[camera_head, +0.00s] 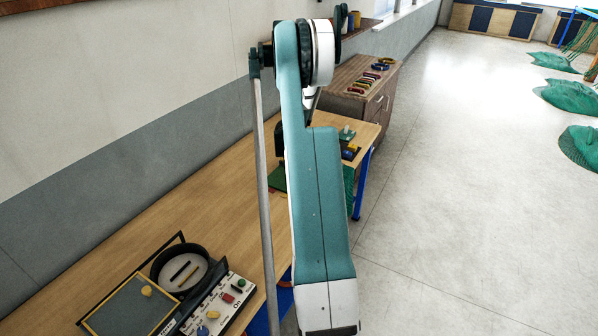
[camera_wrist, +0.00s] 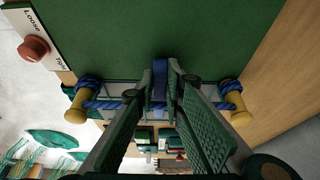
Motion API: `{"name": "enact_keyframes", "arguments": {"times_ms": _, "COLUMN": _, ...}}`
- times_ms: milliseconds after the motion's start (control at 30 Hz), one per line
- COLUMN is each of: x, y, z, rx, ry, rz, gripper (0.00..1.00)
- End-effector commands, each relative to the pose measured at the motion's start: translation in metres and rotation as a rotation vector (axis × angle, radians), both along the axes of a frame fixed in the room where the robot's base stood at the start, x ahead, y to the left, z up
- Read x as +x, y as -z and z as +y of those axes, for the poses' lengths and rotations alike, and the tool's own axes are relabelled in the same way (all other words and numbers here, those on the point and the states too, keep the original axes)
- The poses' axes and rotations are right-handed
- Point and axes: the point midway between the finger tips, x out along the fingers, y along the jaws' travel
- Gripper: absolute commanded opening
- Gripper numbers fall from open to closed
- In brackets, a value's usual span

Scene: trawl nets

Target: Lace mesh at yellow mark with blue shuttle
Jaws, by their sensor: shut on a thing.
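In the wrist view my gripper (camera_wrist: 161,82) is closed on a narrow blue piece, the blue shuttle (camera_wrist: 161,78) as far as I can tell. Only a short strip of it shows between the fingers. The fingers stand in front of a green board (camera_wrist: 165,30). A blue rope (camera_wrist: 108,104) runs behind them between a left peg (camera_wrist: 76,105) and a right peg (camera_wrist: 240,110), wound around each. The pegs are dull yellow. I cannot make out the mesh or the yellow mark. In the head view my arm hides the gripper.
A red-brown knob (camera_wrist: 34,48) with a Loose/Tight label is at upper left of the wrist view. In the head view, a bench (camera_head: 150,240) holds a control panel (camera_head: 215,305) and a black-rimmed dish (camera_head: 183,270). A cabinet (camera_head: 345,110) stands behind. Green nets (camera_head: 570,97) lie on the open floor.

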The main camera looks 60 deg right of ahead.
Motion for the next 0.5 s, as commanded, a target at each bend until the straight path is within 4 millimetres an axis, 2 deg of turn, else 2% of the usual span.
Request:
{"name": "enact_keyframes", "arguments": {"times_ms": 233, "x": -0.0001, "y": -0.0001, "z": -0.0002, "rx": 0.000, "ry": 0.000, "rz": 0.000, "gripper": 0.01}}
{"name": "enact_keyframes", "arguments": {"times_ms": 267, "x": -0.0001, "y": -0.0001, "z": -0.0002, "rx": 0.000, "ry": 0.000, "rz": 0.000, "gripper": 0.14}}
{"name": "enact_keyframes", "arguments": {"times_ms": 367, "x": -0.0002, "y": 0.0000, "z": -0.0001, "rx": 0.000, "ry": 0.000, "rz": 0.000, "gripper": 0.27}}
{"name": "enact_keyframes", "arguments": {"times_ms": 500, "x": -0.0002, "y": 0.0000, "z": -0.0001, "rx": 0.000, "ry": 0.000, "rz": 0.000, "gripper": 0.29}}
